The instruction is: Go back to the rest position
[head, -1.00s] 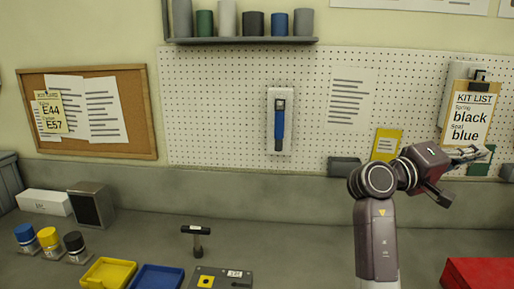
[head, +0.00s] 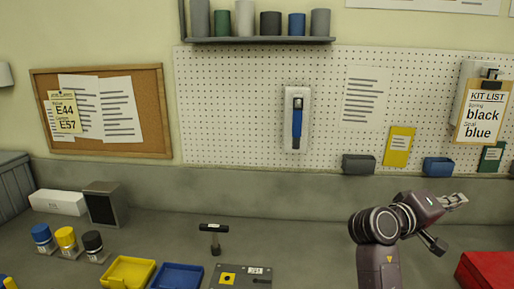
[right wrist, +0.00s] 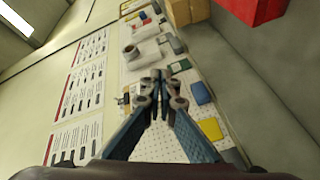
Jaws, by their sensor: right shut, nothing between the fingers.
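My right gripper (head: 455,201) is in the right part of the head view, below the kit list clipboard (head: 482,112) and in front of the low wall. Its fingers are shut with nothing between them. In the right wrist view the two fingers (right wrist: 162,88) meet at the tips, with the pegboard behind them. My left gripper does not show in either view.
A turret plate (head: 240,280), a hammer-like tool (head: 214,236), a yellow tray (head: 128,272) and a blue tray (head: 178,276) are on the bench. A red box (head: 488,270) stands at the right. Small bins (head: 358,164) line the pegboard's foot.

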